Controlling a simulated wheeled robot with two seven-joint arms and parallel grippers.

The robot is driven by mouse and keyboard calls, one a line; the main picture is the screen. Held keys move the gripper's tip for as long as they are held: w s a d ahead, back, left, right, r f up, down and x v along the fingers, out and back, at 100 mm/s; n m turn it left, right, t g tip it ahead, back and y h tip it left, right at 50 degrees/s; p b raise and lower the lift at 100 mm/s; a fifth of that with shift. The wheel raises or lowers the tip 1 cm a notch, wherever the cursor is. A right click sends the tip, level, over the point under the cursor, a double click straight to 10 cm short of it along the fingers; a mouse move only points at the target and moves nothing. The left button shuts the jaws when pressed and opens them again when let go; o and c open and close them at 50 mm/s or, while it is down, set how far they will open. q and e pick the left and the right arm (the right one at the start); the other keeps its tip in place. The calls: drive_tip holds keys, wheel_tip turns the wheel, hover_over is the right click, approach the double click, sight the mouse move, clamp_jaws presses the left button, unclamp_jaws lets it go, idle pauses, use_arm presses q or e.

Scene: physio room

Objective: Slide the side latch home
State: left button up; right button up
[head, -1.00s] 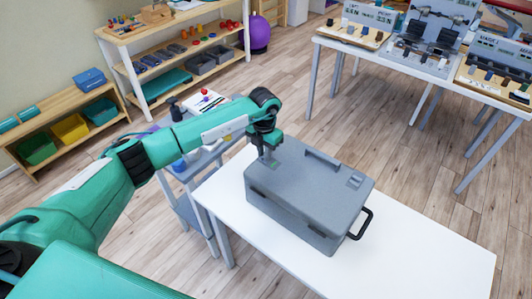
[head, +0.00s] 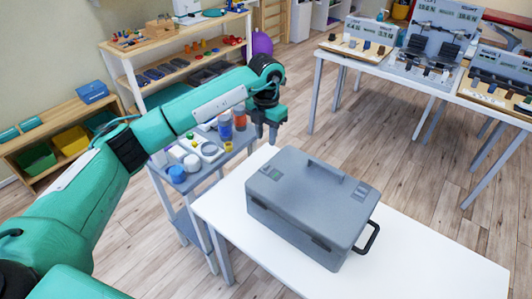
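A grey case (head: 300,215) with its lid closed stands on a white table (head: 420,265). Its lid has a raised grip and two small darker panels near opposite corners. A black handle (head: 370,238) sticks out at its right end. A small dark detail shows at the lid seam on the front side; I cannot tell whether it is the side latch or how that latch stands. My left gripper (head: 265,137) hangs behind the case's back left corner, apart from it, fingers spread and empty. My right gripper is not in view.
A grey trolley (head: 205,178) with bottles, cups and jars stands close left of the white table, below my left arm. A table with display boards (head: 430,75) stands at the back right. Shelves (head: 120,65) line the back left. The white table's right part is bare.

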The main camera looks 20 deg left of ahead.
use_arm(q)
drive_tip(key=shift+r, duration=1.3)
